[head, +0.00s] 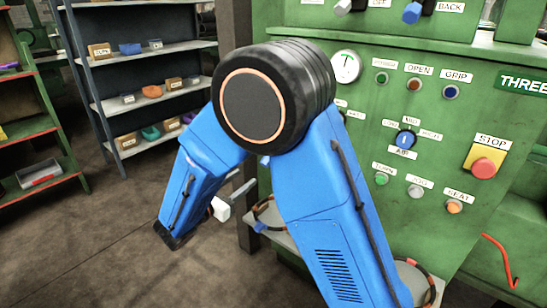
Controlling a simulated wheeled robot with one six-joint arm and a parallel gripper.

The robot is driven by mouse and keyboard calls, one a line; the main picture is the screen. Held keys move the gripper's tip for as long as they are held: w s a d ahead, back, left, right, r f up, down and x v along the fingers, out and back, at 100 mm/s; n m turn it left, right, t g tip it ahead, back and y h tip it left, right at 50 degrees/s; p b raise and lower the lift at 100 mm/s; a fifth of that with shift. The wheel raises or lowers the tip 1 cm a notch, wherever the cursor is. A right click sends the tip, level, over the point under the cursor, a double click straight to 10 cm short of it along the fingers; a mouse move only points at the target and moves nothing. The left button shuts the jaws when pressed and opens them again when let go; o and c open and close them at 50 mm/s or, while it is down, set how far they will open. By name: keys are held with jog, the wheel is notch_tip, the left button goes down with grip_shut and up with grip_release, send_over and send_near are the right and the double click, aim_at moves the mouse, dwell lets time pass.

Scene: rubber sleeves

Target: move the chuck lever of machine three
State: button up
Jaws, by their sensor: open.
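The green machine three (360,120) fills the right side, marked by a THREE sign (523,84). At its top edge are a grey-white handle (343,6) and a blue handle (412,13), near a BACK label; both are cut by the frame. I cannot tell whether either is the chuck lever. My blue arm crosses the middle in front of the machine and hides part of its panel. A pale block (220,209) shows beside the forearm; I cannot tell what it belongs to. My gripper cannot be made out.
The panel carries several buttons, a gauge (346,66), a blue selector (405,140) and a red stop button (484,168). A red bent rod (499,259) is at lower right. Dark shelves (146,51) with small bins stand at left. The floor (90,250) at lower left is clear.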

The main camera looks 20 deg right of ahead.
jog(key=x, duration=1.7)
jog(key=shift+w+d, duration=0.1)
jog(key=shift+d, duration=0.05)
grip_shut()
